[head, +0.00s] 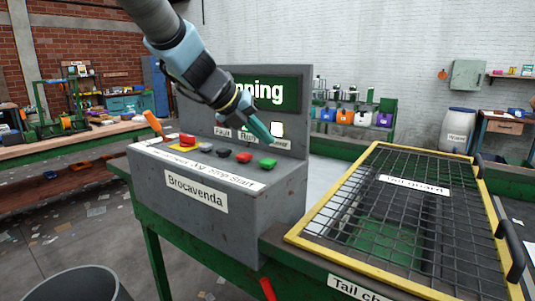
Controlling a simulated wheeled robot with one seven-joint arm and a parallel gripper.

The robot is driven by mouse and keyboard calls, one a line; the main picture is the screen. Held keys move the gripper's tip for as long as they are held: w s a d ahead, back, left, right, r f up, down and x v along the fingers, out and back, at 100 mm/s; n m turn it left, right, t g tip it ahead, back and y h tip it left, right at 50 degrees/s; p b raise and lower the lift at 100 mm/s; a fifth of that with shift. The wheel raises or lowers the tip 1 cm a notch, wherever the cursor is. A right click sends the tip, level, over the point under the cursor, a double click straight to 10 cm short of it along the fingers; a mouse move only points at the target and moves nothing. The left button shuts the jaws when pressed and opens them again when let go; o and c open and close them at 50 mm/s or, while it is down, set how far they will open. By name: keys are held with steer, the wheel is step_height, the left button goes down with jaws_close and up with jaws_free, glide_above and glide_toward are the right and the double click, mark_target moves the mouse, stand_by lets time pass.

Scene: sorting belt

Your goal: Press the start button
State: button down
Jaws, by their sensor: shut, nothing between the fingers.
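The start button is the green button (268,163) at the right end of the row on the grey control box (225,205). The label "Start" is printed in front of it. My gripper (266,138) is shut and empty. In the head view its tip appears just above and behind the green button, with a small gap between them. I cannot tell the exact height. A red stop button (244,157) and dark buttons sit to the left of the green one.
A red mushroom button (187,140) on a yellow base and an orange-handled lever (153,122) stand at the box's left. A green display (265,92) rises behind. A yellow-framed mesh guard (330,205) lies to the right. A grey bin (75,284) stands lower left.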

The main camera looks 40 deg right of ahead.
steer(key=shift+r+p, duration=1.1)
steer(key=shift+r, duration=0.25)
steer(key=shift+f, duration=0.1)
steer(key=shift+w, duration=0.1)
